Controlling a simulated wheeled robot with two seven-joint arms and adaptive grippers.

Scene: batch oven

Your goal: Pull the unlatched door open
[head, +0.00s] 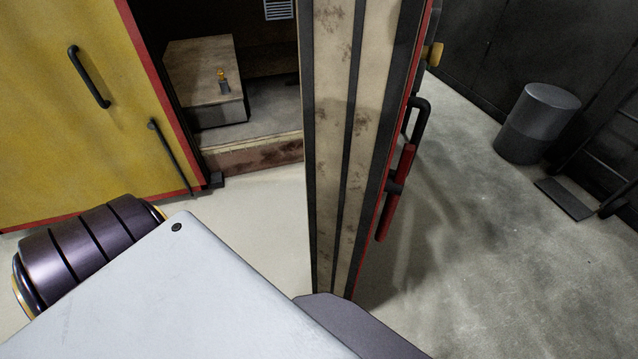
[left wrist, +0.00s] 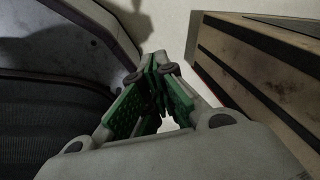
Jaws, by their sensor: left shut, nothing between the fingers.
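The oven door (head: 340,140) stands swung out, and I see its thick edge with pale, stained strips and dark seams. A red and black handle (head: 401,180) is on its outer right face. The oven opening (head: 250,100) shows to the left of the door. In the left wrist view my left gripper (left wrist: 157,85) has green finger pads pressed together with nothing between them. The door edge (left wrist: 250,70) is to the right of the fingers there, apart from them. In the head view the left gripper is hidden. My right gripper is not in view.
A yellow panel (head: 75,120) with black handles is left of the opening. Inside, a wooden-topped block (head: 200,65) carries a small amber-topped item (head: 222,80). A grey drum (head: 539,122) stands at the right. The floor (head: 470,240) right of the door is clear.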

